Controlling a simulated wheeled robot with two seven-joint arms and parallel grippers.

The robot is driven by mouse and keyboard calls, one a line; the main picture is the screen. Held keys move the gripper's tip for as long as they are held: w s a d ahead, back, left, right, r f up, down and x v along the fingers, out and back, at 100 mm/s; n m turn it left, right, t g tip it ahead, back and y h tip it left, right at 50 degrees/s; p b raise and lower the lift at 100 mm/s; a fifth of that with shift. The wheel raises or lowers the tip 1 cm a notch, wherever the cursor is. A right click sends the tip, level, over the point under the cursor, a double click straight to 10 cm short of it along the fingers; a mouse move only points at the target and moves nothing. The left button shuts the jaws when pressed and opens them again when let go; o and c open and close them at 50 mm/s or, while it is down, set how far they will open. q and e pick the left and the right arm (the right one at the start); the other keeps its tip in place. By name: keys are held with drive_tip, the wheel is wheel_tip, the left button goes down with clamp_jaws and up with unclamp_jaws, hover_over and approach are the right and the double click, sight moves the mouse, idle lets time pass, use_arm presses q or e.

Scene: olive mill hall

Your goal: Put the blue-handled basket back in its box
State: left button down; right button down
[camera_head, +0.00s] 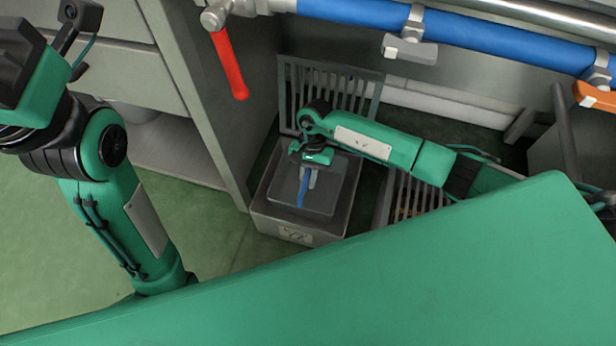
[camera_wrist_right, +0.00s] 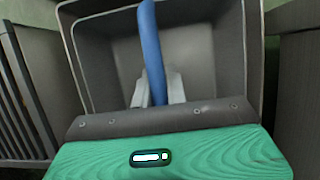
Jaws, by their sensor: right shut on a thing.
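The basket (camera_head: 338,185) is a dark grey open bin with a blue handle (camera_head: 303,192). It is over or inside the mouth of a lighter grey box (camera_head: 272,217) on the floor, which has an emblem on its front. How deep it sits I cannot tell. My right gripper (camera_head: 308,178) reaches down from the right and is shut on the blue handle. In the right wrist view the handle (camera_wrist_right: 152,55) stands between the two fingers (camera_wrist_right: 158,92), with the basket's grey walls (camera_wrist_right: 205,60) around it. My left arm shows at the left; its fingers are out of the picture.
A slatted grey crate (camera_head: 352,92) stands behind the box and another (camera_head: 408,200) to its right. A grey cabinet (camera_head: 215,95) is close on the left. A red lever (camera_head: 229,62) and a blue pipe (camera_head: 480,32) are above. Green floor (camera_head: 215,235) is free at the left.

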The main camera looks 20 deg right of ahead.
sight(307, 198)
drive_tip(key=shift+f+b, duration=2.15)
drive_tip(key=shift+f, duration=0.2)
